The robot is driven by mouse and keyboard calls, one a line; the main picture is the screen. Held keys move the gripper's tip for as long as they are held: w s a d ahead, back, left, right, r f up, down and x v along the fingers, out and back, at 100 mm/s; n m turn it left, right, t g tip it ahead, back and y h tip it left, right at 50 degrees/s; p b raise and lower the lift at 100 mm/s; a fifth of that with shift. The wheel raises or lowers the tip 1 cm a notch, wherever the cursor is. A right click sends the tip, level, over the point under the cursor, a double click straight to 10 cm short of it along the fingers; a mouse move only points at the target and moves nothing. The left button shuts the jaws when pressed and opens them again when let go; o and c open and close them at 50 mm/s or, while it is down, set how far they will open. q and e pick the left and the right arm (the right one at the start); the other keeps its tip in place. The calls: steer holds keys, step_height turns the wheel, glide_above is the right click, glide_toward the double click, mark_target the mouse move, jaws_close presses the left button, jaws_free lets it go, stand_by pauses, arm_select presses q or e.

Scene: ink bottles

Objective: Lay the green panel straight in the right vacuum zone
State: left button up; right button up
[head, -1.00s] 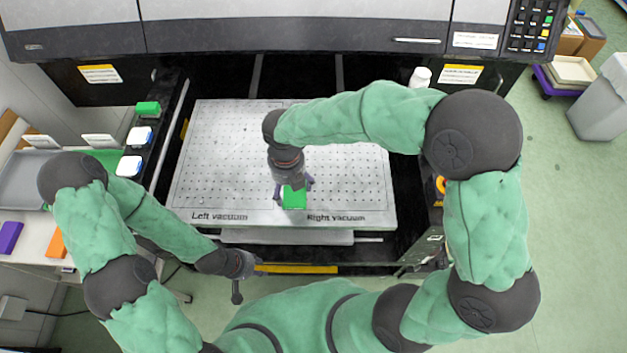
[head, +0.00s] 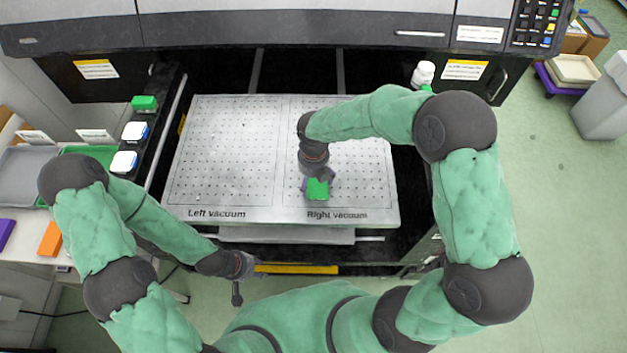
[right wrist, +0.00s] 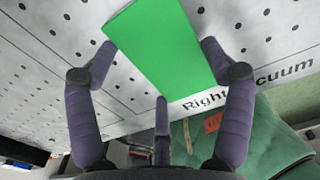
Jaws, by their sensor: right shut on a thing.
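The green panel (head: 317,189) is over the right vacuum zone (head: 362,180) of the perforated bed, near its left front part. It also shows in the right wrist view (right wrist: 165,45), tilted against the rows of holes there. My right gripper (head: 318,183) is shut on the panel, with its purple fingers at the panel's edges. Whether the panel touches the bed is hard to tell. The "Right vacuum" label (head: 337,215) is at the bed's front edge. My left gripper (head: 238,285) is in front of the bed, away from it; its fingers are too small to read.
The left vacuum zone (head: 225,150) is bare. Bottles with green (head: 145,103) and blue-white tops (head: 136,132) line the left side. A white bottle (head: 422,74) stands at the back right. The printer body (head: 290,30) spans the back.

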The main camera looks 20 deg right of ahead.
mark_target(313, 182)
steer(key=shift+f, duration=0.15)
steer(key=o, duration=1)
steer(key=shift+o, duration=0.2)
step_height(313, 182, up, 12)
steer(key=p, duration=0.3)
